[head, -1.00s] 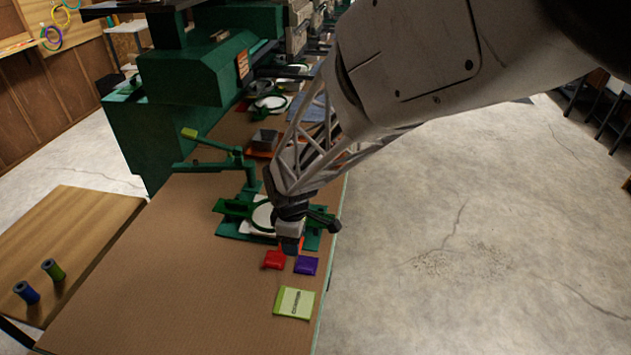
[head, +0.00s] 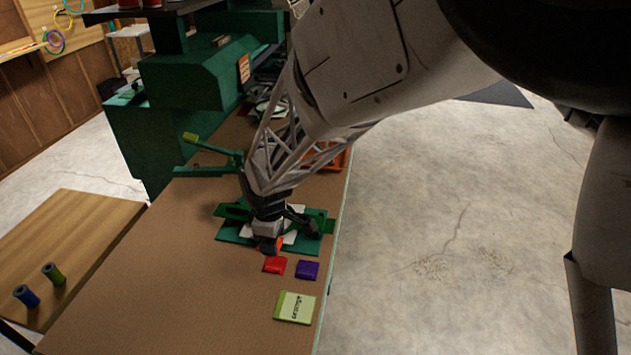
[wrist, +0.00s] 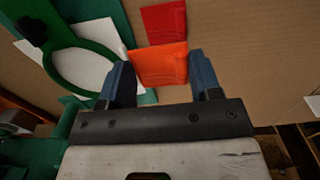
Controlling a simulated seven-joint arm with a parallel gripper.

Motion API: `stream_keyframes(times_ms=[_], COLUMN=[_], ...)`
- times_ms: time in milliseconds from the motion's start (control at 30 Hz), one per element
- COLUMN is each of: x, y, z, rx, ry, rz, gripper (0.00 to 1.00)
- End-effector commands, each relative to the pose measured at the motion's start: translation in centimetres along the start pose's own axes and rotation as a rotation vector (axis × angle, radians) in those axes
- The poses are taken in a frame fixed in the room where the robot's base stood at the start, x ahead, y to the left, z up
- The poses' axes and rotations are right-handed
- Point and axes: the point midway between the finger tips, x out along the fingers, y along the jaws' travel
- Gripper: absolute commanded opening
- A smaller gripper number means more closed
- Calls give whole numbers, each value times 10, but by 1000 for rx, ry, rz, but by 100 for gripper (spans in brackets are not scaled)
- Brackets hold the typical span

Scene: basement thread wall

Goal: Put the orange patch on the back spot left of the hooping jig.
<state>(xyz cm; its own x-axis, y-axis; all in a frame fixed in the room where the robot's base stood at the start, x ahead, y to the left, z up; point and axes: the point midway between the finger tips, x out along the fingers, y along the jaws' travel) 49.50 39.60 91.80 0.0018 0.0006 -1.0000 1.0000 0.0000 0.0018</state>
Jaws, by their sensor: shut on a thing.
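The orange patch (wrist: 161,64) sits between the two fingers of my gripper (wrist: 160,70) in the wrist view, and the gripper is shut on it. In the head view my gripper (head: 268,248) is at the near edge of the green hooping jig (head: 230,238), and only a sliver of the orange patch (head: 279,244) shows. I cannot tell how high it is held. The jig's ring and white cloth show at upper left in the wrist view; my arm partly hides them in the head view. The back spot itself cannot be made out.
A red patch (head: 275,265) lies just in front of the gripper, with a purple patch (head: 307,270) to its right. A green-edged card (head: 295,307) lies nearer. A green machine (head: 190,75) stands behind. The brown tabletop (head: 170,270) at left is clear.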

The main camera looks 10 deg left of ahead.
Motion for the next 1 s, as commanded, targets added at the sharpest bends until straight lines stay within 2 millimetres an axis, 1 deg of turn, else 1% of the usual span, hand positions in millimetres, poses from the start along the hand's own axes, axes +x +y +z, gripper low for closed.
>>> stream_keyframes(times_ms=[33, 200, 300, 400, 567, 1000], x=[1, 2, 2, 2, 2, 5], y=[-1, -4, -6, -7, -8, -8], z=[-12, -46, -62, -71, -76, -76], rx=[-4, -4, -3, -2, 0, 0], ry=[-1, -1, -1, -1, -1, -1], rz=[-1, -1, 0, 0, 0, 0], gripper=[33, 33, 33, 33, 33, 33])
